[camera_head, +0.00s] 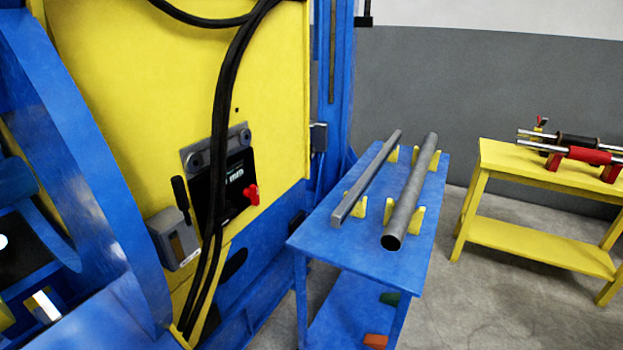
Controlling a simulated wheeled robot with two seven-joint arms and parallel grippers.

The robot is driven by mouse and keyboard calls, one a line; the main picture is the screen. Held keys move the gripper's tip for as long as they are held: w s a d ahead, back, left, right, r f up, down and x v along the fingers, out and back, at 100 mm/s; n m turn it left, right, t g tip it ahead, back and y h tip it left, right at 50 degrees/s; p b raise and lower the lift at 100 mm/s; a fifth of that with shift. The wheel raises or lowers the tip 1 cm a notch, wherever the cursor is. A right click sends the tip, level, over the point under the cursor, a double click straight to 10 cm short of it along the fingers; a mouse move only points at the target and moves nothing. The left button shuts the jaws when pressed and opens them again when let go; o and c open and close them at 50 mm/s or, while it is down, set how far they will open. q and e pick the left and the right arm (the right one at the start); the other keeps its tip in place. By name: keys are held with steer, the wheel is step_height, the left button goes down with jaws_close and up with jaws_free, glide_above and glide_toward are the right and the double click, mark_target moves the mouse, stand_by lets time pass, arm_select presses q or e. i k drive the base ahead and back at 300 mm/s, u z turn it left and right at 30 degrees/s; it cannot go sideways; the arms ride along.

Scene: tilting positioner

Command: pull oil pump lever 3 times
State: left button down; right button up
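A grey box, which looks like the oil pump (165,245), is mounted low on the yellow machine panel, left of centre. A short black lever (181,195) stands up from it, close to upright with a slight lean to the left. Black hoses run just to the right of the box and lever. Neither of my grippers can be seen in the head view, and nothing is seen touching the lever.
A dark plate with a red knob (251,193) sits right of the pump. A large blue curved frame (85,150) stands to the left. A blue table (346,250) holds a bar and a pipe (410,190). A yellow bench (540,176) with red-and-black tools stands far right.

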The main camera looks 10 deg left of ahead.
mark_target(177, 183)
steer(key=z, duration=1.75)
steer(key=k, duration=1.2)
steer(key=u, duration=0.95)
